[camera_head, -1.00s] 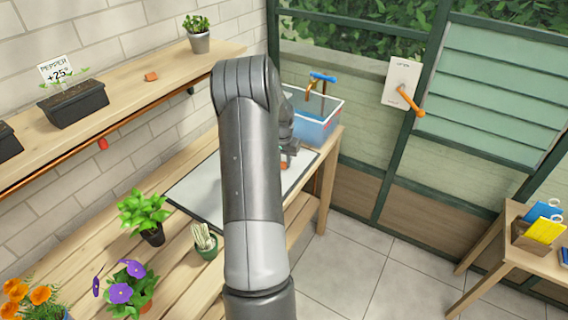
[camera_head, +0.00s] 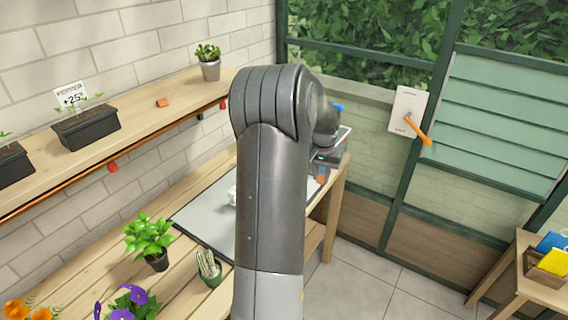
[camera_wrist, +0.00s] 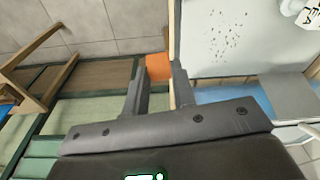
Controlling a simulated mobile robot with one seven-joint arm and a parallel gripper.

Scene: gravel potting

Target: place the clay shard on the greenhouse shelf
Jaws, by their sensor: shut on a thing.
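An orange clay shard (camera_wrist: 158,67) sits between the fingertips of my gripper (camera_wrist: 156,80) in the wrist view. My gripper is shut on it. In the head view a bit of the orange shard (camera_head: 321,180) shows below the gripper, near the right end of the workbench; my arm hides part of this area. The wooden greenhouse shelf (camera_head: 140,125) runs along the brick wall at left, well away from my gripper. A small orange piece (camera_head: 162,102) lies on that shelf.
The shelf bears black planters (camera_head: 88,130), a pepper sign (camera_head: 71,95) and a potted plant (camera_head: 209,62), with bare wood between them. Potted plants (camera_head: 148,240) and a cactus (camera_head: 209,268) stand on the bench beside a grey mat (camera_head: 200,215). Dark specks lie on the mat.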

